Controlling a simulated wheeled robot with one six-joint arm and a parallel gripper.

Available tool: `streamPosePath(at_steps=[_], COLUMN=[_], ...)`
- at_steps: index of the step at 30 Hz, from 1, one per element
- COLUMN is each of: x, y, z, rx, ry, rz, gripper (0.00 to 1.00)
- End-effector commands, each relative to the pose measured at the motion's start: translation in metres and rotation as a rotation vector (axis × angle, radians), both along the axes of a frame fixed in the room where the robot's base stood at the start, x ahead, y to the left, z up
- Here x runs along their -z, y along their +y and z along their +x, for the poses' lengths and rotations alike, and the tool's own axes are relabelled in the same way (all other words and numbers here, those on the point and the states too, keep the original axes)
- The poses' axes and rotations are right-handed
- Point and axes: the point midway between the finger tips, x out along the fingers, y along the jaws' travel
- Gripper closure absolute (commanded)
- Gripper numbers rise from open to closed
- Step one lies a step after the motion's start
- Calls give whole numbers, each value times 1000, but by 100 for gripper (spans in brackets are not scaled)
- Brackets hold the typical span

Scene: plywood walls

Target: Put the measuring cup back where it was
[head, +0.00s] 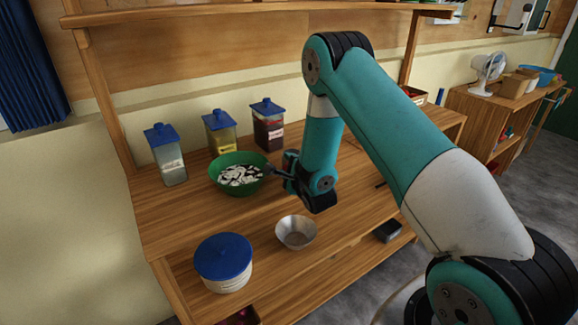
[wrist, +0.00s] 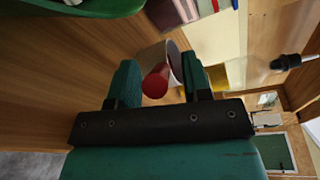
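A cup with a red handle (wrist: 155,82) and a pale grey body (wrist: 153,53), which I take for the measuring cup, shows in the wrist view. Its handle points toward the camera and lies between the two teal fingers of my gripper (wrist: 160,77). The fingers are apart, and a gap shows between the handle and the right finger. I see no clear contact. In the head view my gripper (head: 282,172) is low over the table, just right of the green bowl (head: 236,187), and the arm hides the cup there.
The green bowl holds white and dark pieces. Three blue-lidded jars (head: 166,155) stand behind it on the wooden table (head: 190,215). A metal bowl (head: 296,233) and a blue-lidded tub (head: 223,262) stand at the front. A shelf (head: 230,12) runs overhead.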

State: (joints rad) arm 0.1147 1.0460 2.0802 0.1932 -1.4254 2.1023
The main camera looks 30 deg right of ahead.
Motion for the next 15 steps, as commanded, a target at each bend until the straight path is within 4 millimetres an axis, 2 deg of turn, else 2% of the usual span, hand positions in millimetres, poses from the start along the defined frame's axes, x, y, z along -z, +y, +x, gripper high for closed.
streamPosePath(at_steps=[9, 15], x=[-3, 0], y=[0, 3], z=[-1, -30], rx=[0, 3], ry=[0, 0], rz=[0, 1], gripper=[56, 56])
